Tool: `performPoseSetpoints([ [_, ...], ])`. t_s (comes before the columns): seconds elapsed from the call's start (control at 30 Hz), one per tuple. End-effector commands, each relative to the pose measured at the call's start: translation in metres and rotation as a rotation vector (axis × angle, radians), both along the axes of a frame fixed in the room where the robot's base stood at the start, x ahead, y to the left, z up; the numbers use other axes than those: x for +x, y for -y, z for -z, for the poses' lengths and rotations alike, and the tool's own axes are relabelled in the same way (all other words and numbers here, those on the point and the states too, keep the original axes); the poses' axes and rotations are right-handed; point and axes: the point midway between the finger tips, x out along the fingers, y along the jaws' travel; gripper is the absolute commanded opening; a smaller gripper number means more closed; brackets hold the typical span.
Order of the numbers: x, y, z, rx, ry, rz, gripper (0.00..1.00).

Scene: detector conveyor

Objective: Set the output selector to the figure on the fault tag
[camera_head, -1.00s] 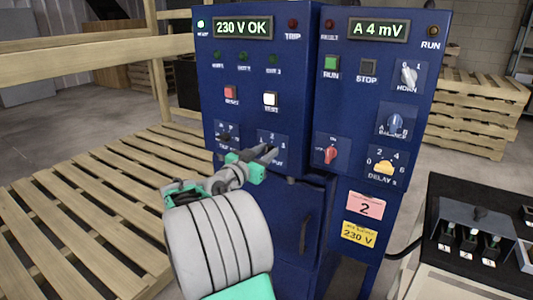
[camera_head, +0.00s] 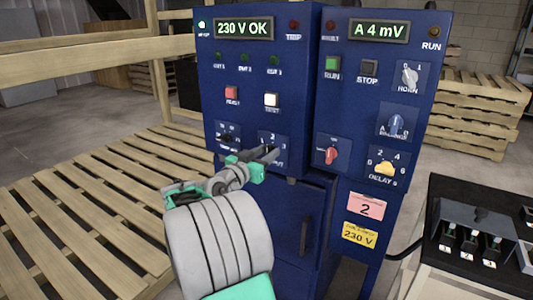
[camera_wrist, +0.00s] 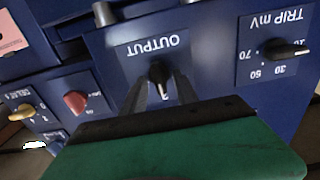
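The output selector is a small black knob (camera_wrist: 159,73) on a blue plate marked OUTPUT, upside down in the wrist view. A figure 2 shows partly beside it; other figures are hidden. My gripper (camera_wrist: 159,88) has its two dark fingers apart, one on each side of the knob, with visible gaps. I cannot tell whether either finger touches it. In the head view my gripper (camera_head: 270,153) is in front of the OUTPUT plate and covers the knob. A pink tag (camera_head: 366,206) with a large 2 is on the cabinet's lower right; its small print is unreadable.
The TRIP mV knob (camera_wrist: 285,50) is beside the OUTPUT plate. A red knob (camera_head: 331,155) and the yellow DELAY knob (camera_head: 384,167) are to the right in the head view. A yellow label (camera_head: 359,235) reads 230 V. Displays read 230 V OK and A 4 mV.

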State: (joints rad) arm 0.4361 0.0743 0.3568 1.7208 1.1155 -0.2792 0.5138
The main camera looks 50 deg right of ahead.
Motion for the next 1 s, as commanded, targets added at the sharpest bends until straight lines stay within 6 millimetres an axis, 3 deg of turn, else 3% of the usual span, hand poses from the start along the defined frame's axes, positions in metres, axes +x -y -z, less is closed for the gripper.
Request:
performPoseSetpoints([
  [0.17,0.0,-0.006,0.0,0.0,0.001,-0.002,0.35],
  [0.53,-0.006,-0.072,0.0,0.0,0.0,-0.003,0.35],
  [1.0,-0.006,-0.079,-0.001,0.01,-0.001,-0.005,0.35],
])
